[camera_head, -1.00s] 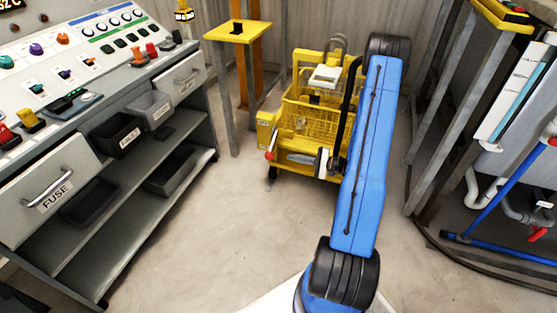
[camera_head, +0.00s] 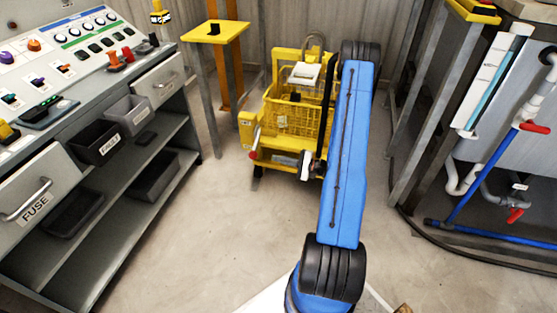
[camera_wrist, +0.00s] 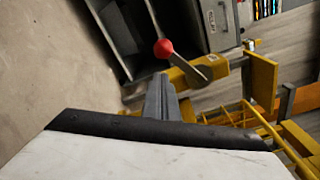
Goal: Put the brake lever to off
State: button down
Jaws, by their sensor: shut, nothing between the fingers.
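The brake lever (camera_wrist: 187,63) is a short flat grey bar with a red ball knob (camera_wrist: 163,48), on a yellow frame. In the head view the red knob (camera_head: 252,155) hangs low at the left front corner of the yellow cart (camera_head: 248,130), with the bar sloping down to it. My gripper (camera_wrist: 161,80) is shut and empty. In the wrist view its grey fingertips lie just below the knob and left of the bar's pivot end. I cannot tell whether they touch the lever. In the head view the fingers are hard to make out at the cart's front.
A grey console with shelves and bins (camera_head: 97,146) stands left, and a small yellow-topped stand (camera_head: 217,32) behind it. A tank frame with pipes (camera_head: 484,140) stands right. The concrete floor (camera_head: 215,235) in front of the cart is clear.

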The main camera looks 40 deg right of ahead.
jog(key=x, duration=0.7)
jog(key=shift+w+a, duration=0.2)
jog(key=shift+w, duration=0.05)
notch_tip(320, 180, up, 10)
jog(key=m+g, duration=0.1)
jog(key=m, duration=0.9)
send_over(256, 146)
jog(key=s, duration=0.5)
jog(key=shift+w+a+r+y, duration=0.1)
jog(key=shift+a+r+y, duration=0.1)
jog(key=shift+y, duration=0.2)
jog(key=shift+d+r, duration=0.1)
jog(key=shift+r, duration=0.05)
